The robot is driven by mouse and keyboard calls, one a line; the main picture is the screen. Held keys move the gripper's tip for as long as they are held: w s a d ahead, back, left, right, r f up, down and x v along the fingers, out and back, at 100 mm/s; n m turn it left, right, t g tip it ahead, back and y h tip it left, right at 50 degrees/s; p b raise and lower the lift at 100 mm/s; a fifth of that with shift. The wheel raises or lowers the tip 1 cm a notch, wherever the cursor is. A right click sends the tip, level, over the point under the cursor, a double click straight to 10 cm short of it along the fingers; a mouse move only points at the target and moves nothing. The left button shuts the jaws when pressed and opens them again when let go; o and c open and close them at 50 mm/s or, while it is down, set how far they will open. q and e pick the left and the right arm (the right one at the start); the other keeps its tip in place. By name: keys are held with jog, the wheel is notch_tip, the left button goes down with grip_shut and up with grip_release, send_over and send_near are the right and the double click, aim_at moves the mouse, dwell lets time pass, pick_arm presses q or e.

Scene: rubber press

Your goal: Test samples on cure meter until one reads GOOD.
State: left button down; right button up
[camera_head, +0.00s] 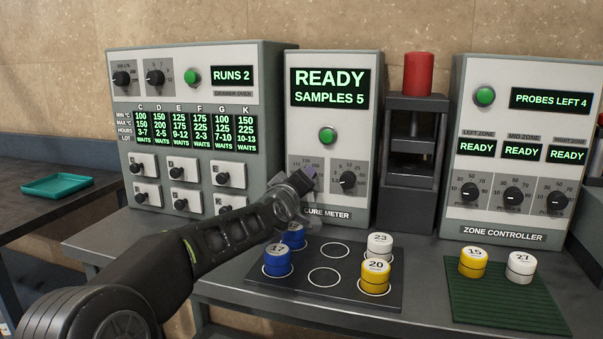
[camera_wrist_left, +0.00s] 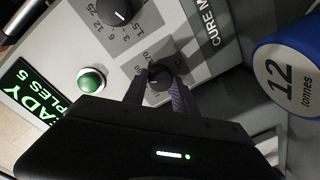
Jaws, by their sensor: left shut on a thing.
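The cure meter (camera_head: 330,136) reads "READY SAMPLES 5" and has a green button (camera_head: 327,135) and two dials. My left gripper (camera_head: 303,180) is shut on its left dial (camera_wrist_left: 160,76), which the fingers mostly hide in the head view. On the dark sample tray (camera_head: 330,306) stand a blue sample 17 (camera_head: 277,262), a white sample 23 (camera_head: 379,246), a yellow sample 20 (camera_head: 375,279) and another blue sample (camera_head: 293,237), partly behind my arm. A blue sample labelled 12 (camera_wrist_left: 290,80) shows in the left wrist view. My right gripper is out of view.
An oven panel (camera_head: 193,130) reading "RUNS 2" stands left, with a press (camera_head: 409,143) and zone controller (camera_head: 513,150) right. A green mat (camera_head: 505,306) holds yellow sample 15 (camera_head: 473,263) and white sample 27 (camera_head: 521,268). A teal tray (camera_head: 57,186) lies far left.

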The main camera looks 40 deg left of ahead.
pick_arm(q)
jog(key=shift+m+p, duration=0.5)
jog(key=shift+m, duration=0.6)
jog(key=shift+f, duration=0.1)
jog(key=c, duration=1)
grip_release()
jog(key=shift+v, duration=3.95)
jog(key=shift+w, duration=0.1)
